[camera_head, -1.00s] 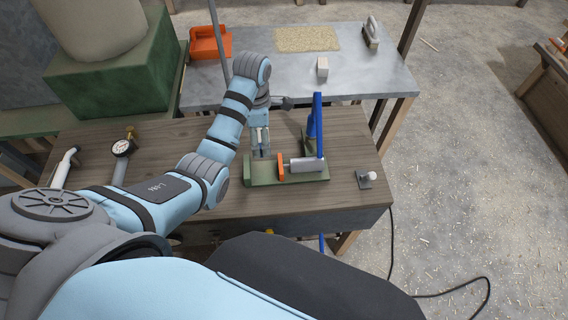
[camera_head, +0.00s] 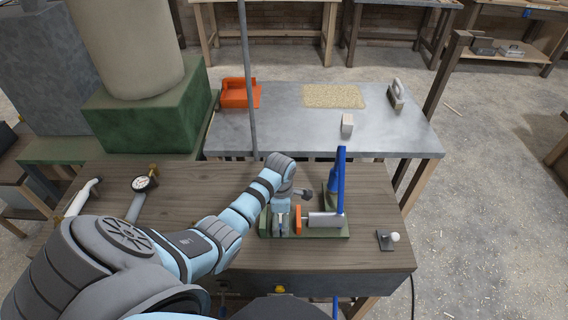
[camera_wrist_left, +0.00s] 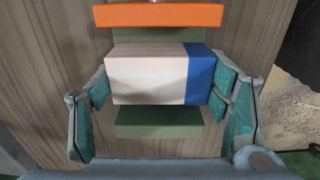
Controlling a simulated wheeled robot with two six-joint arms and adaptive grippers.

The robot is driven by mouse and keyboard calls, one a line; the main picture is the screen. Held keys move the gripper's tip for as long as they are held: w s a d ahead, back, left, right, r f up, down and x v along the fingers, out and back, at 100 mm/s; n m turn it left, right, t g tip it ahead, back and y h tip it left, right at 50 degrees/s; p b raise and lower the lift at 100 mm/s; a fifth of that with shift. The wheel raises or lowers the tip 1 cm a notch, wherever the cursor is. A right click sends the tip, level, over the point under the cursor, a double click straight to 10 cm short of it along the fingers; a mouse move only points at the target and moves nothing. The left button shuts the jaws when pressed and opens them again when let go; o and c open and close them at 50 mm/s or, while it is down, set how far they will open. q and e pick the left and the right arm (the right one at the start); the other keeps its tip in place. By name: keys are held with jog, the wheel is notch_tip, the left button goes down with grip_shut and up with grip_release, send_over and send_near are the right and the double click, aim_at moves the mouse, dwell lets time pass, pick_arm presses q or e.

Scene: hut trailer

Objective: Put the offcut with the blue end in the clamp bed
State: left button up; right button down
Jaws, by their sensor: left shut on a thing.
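The offcut (camera_wrist_left: 150,78) is a pale block with a blue end at the right in the left wrist view. My left gripper (camera_wrist_left: 160,90) is shut on it, one finger at the pale end and one at the blue end. The clamp has a green bed (camera_head: 340,232), an orange pad (camera_head: 298,220), a grey cylinder and an upright blue lever (camera_head: 341,180). In the wrist view the offcut lies between the orange pad (camera_wrist_left: 158,15) and a green block (camera_wrist_left: 158,122). I cannot tell whether its underside touches the bed. My right gripper is not in view.
A dial gauge (camera_head: 140,184) and a white-handled tool lie left on the wooden bench (camera_head: 210,180). The grey table behind holds an orange tray (camera_head: 238,95) and a pale block (camera_head: 347,122).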

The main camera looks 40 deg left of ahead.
pick_arm(q)
jog(key=shift+w, duration=0.1)
jog(key=shift+c, duration=0.2)
jog(key=o, duration=1.4)
notch_tip(320, 180, up, 12)
jog(key=p, duration=0.2)
jog(key=shift+r+p, duration=0.2)
jog(key=shift+p, duration=0.15)
